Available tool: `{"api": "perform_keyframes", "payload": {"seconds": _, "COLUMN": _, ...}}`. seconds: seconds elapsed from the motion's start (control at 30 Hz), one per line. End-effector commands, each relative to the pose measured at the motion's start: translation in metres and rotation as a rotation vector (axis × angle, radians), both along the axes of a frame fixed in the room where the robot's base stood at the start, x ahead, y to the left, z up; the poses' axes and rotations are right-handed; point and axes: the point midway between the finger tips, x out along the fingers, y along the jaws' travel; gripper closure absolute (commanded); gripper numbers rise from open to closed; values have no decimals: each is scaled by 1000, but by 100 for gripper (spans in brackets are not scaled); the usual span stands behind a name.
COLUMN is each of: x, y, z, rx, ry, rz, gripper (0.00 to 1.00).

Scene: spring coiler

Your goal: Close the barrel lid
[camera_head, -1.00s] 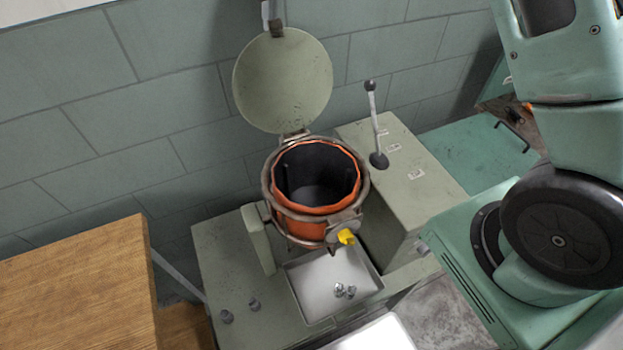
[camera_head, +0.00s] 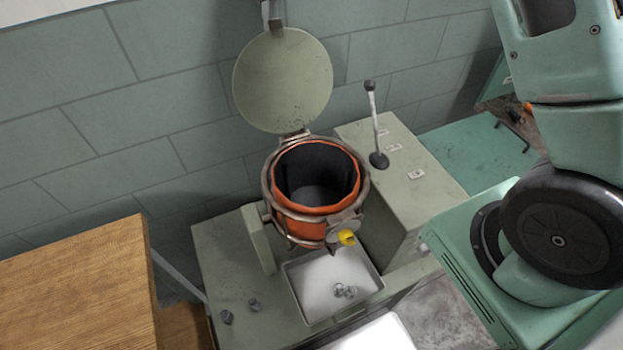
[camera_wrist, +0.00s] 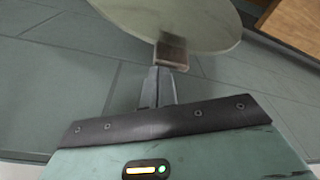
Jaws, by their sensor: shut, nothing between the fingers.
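The barrel lid (camera_head: 283,82) is a round, pale grey-green disc standing open, raised upright behind the barrel. A brown tab (camera_head: 277,28) sits on its top edge. The barrel (camera_head: 304,226) is orange with a dark, open inside and a metal ring around it. My gripper (camera_head: 271,12) is at the top edge of the head view, at the lid's tab. In the wrist view my gripper's fingers (camera_wrist: 158,88) are shut with nothing between them, close to the tab (camera_wrist: 172,54) below the lid (camera_wrist: 180,18). I cannot tell whether they touch it.
A lever (camera_head: 374,120) stands on the grey machine box (camera_head: 420,178) right of the barrel. A white tray (camera_head: 320,270) with small metal parts lies in front of it. A wooden table (camera_head: 80,290) is at the lower left. A tiled wall (camera_head: 150,90) is close behind the lid.

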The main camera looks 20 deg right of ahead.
Motion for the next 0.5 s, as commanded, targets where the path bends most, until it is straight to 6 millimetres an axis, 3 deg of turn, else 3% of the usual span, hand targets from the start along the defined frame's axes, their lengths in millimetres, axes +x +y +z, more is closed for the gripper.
{"api": "perform_keyframes", "payload": {"seconds": 0.5, "x": 0, "y": 0, "z": -21, "rx": 0, "ry": 0, "rz": 0, "gripper": 100}}
